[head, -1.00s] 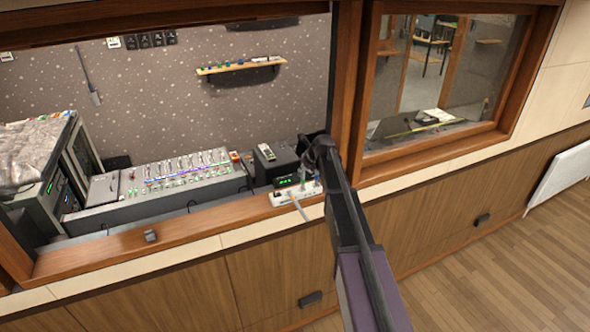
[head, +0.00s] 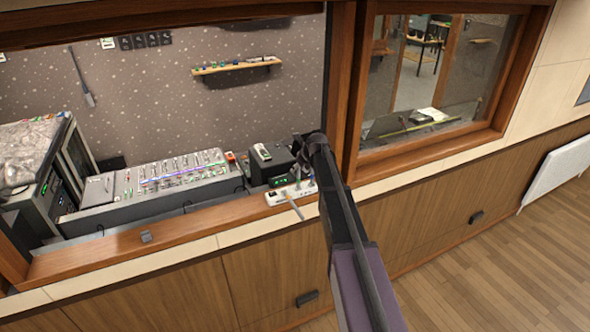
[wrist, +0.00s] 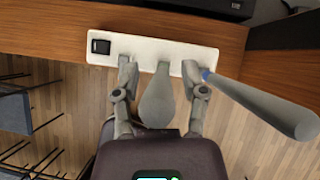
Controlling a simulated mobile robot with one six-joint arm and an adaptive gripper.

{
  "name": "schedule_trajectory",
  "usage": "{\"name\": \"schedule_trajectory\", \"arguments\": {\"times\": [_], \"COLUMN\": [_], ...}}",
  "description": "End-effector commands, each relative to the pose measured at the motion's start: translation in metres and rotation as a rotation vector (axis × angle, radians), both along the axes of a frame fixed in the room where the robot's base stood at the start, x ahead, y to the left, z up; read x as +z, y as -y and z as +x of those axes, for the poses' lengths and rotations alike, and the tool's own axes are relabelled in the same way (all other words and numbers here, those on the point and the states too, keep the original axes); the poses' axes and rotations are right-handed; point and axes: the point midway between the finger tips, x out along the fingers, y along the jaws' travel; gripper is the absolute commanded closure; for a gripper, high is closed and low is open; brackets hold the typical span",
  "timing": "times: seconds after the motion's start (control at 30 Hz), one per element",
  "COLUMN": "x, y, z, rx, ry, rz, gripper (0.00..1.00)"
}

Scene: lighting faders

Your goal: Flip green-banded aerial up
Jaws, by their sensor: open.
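A white panel (wrist: 150,46) with a black switch (wrist: 101,46) at its left end sits on the wooden sill. It also shows in the head view (head: 277,199). One grey aerial (wrist: 157,103) rises from the panel toward the wrist camera, between the fingers of my gripper (wrist: 159,68). My gripper is open, with one finger on each side of this aerial. A second grey aerial (wrist: 262,105) with a blue band at its base slants right, outside the right finger. No green band can be made out. A grey aerial (head: 295,209) leans over the panel's front edge in the head view.
A black box (head: 270,165) with a green display stands behind the panel. A fader console (head: 165,178) is to its left. The window post (head: 341,90) rises close to my arm. Wooden floor (head: 480,270) is clear at the right.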

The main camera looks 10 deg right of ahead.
Motion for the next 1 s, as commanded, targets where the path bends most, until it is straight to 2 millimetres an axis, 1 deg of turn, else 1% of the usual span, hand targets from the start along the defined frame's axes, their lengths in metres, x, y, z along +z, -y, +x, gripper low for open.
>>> {"name": "schedule_trajectory", "arguments": {"times": [0.27,0.37,0.57,0.77,1.0], "x": [-0.001,-0.003,-0.009,-0.023,-0.049], "y": [-0.001,-0.002,-0.005,-0.015,-0.032], "z": [-0.004,-0.009,-0.027,-0.058,-0.11], "rx": [0.031,0.075,0.223,0.427,0.738], "ry": [0.004,0.006,0.016,0.025,0.03], "rz": [-0.02,-0.045,-0.13,-0.239,-0.394], "gripper": [0.45,0.45,0.45,0.45,0.45]}}
